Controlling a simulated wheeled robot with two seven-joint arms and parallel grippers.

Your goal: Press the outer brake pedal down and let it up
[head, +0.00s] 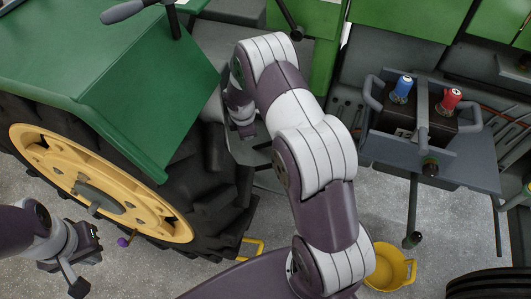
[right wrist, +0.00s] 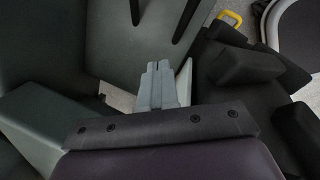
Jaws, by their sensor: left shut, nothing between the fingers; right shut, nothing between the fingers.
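My right arm reaches over the gap beside the tractor's green fender (head: 165,110), with its hand low against the grey platform. In the right wrist view my right gripper (right wrist: 158,72) is shut and empty, its pale fingers pointing over grey-green surfaces. Two slim black bars (right wrist: 134,12) (right wrist: 186,20) stand beyond the fingertips, apart from them; I cannot tell whether they are pedal arms. I cannot clearly make out the outer brake pedal; in the head view my arm hides much of that area. My left gripper (head: 90,244) is shut and empty at the lower left, beside the yellow wheel rim.
The big rear tyre (head: 215,190) with its yellow rim (head: 95,185) stands close left of my right arm. A grey tray (head: 455,165) holds a caddy with a blue can (head: 402,88) and a red can (head: 449,100). A yellow bucket (head: 398,268) stands on the concrete floor.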

